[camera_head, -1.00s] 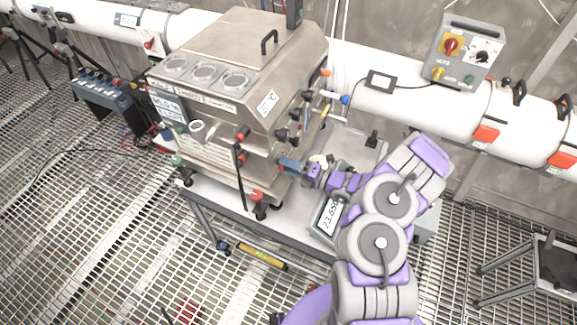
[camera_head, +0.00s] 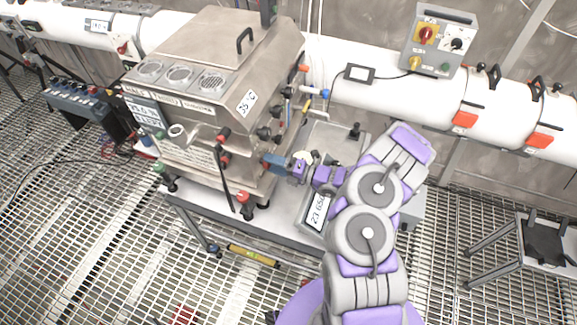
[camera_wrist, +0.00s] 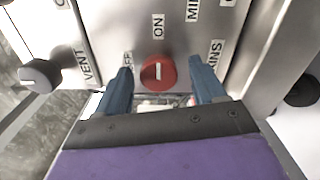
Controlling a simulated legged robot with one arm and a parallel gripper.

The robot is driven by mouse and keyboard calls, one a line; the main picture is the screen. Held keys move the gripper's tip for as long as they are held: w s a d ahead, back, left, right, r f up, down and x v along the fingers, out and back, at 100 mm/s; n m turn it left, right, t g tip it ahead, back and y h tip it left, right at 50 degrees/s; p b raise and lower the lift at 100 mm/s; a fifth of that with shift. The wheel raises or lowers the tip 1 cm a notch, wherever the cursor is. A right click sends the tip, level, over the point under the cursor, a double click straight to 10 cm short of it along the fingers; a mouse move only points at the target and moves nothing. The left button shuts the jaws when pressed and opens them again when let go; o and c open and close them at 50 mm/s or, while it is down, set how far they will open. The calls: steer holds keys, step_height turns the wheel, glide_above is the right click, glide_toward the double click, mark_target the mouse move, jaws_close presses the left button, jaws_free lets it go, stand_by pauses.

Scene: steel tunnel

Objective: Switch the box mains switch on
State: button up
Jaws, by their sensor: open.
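The box (camera_head: 215,70) is a steel cabinet on a table, with knobs and valves along its right side. My gripper (camera_head: 273,163) is at the lower right side of this box, its blue fingers pointing at it. In the wrist view, a round red switch knob (camera_wrist: 158,72) with a short pale mark sits on a metal panel (camera_wrist: 120,20) labelled ON above, OFF to its left and MAINS to its right. My open fingers (camera_wrist: 161,74) stand on either side of the knob, with gaps visible. Which label the mark points to is unclear.
A grey knob (camera_wrist: 40,75) lies left of the fingers, near a VENT label. A digital display (camera_head: 317,211) sits on the table (camera_head: 240,222) below my arm. A grey control box (camera_head: 437,40) with a red-and-yellow switch is mounted on the white pipe (camera_head: 405,95).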

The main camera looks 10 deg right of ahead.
steer(key=p+v, duration=0.1)
steer(key=v, duration=1.6)
steer(key=shift+d, duration=0.15)
